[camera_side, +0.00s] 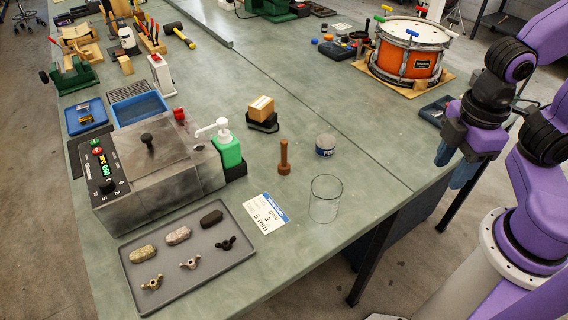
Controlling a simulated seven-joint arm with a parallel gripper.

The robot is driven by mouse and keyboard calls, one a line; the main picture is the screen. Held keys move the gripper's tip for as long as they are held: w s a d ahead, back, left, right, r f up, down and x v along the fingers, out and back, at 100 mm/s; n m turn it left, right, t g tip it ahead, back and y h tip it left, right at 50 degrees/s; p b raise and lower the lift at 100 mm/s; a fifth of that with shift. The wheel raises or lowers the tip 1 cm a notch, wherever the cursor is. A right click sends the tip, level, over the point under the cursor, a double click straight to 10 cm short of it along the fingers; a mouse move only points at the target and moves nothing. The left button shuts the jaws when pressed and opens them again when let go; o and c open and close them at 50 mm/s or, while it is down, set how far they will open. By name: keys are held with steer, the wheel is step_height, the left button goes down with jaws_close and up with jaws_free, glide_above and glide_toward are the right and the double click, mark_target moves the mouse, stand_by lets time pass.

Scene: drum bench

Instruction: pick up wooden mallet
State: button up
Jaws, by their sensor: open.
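A small brown wooden piece (284,158), with a thin upright shaft on a wider foot, stands near the middle of the bench. It looks most like the wooden mallet, standing on its head. My gripper (454,163) is at the right with its blue fingers pointing down, open and empty. It is well to the right of the wooden piece and apart from it. A mallet with a dark head and yellow handle (179,35) lies at the far back left.
A glass beaker (325,199) and a small tin (325,145) stand right of the wooden piece. A green pump bottle (227,146) and grey ultrasonic-type machine (158,180) are left. A grey tray (187,292) lies in front. An orange drum (407,58) stands behind.

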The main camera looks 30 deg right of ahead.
steer(key=w+a+f+n+t+h, duration=0.2)
steer(key=w+a+n+h, duration=0.25)
steer(key=w, duration=0.45)
steer(key=n+t+h, duration=0.4)
steer(key=n+t, duration=0.4)
steer(key=n, duration=0.3)
glide_toward(283, 159)
steer(key=shift+m, duration=0.25)
steer(key=x, duration=0.7)
steer(key=shift+d+r, duration=0.15)
steer(key=shift+x, duration=2.85)
jaws_close()
